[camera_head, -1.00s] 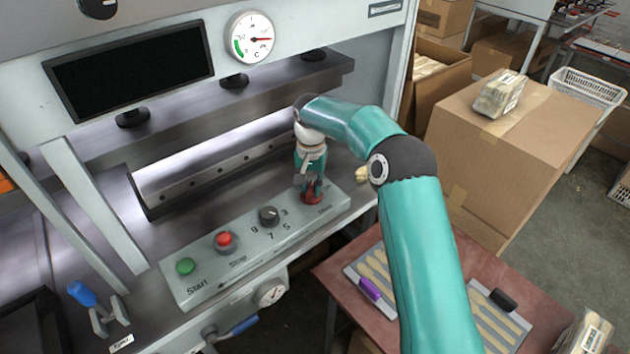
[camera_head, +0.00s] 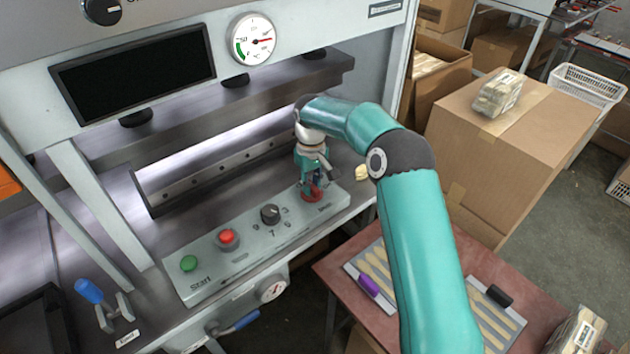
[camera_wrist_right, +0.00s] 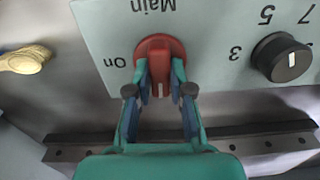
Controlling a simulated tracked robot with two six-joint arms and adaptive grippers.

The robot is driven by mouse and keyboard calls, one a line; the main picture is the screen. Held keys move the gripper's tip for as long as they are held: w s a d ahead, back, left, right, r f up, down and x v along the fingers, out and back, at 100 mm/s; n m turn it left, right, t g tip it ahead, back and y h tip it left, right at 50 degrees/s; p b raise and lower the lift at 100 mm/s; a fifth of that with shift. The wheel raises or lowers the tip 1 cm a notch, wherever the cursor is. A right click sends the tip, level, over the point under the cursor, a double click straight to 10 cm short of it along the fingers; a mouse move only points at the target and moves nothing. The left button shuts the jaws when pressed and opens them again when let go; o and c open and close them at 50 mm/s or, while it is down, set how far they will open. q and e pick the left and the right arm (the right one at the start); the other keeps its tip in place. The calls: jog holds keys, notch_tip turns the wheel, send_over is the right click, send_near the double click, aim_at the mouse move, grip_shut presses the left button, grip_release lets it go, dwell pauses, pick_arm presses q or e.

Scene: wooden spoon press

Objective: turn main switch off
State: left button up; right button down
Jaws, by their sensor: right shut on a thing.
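The red main switch (camera_wrist_right: 160,48) is a rotary knob on the grey control panel (camera_wrist_right: 215,20), with "Main" and "On" printed beside it. My right gripper (camera_wrist_right: 160,85) points down at it, with its fingers shut on the two sides of the knob's grip. In the wrist view the grip lies along the picture's vertical, with a pale mark at its near end. In the head view the switch (camera_head: 312,196) is at the panel's right end, partly hidden by my right gripper (camera_head: 312,183). My left gripper is not in view.
The panel also has a black dial (camera_head: 270,214), a red stop button (camera_head: 227,238) and a green start button (camera_head: 189,263). The press display (camera_head: 135,75) is dark. A box (camera_head: 500,150) stands at right.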

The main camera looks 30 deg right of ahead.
jog(key=shift+n, duration=0.5)
jog(key=c, duration=1)
grip_release()
jog(key=shift+c, duration=0.2)
jog(key=shift+r, duration=0.1)
notch_tip(320, 180, up, 12)
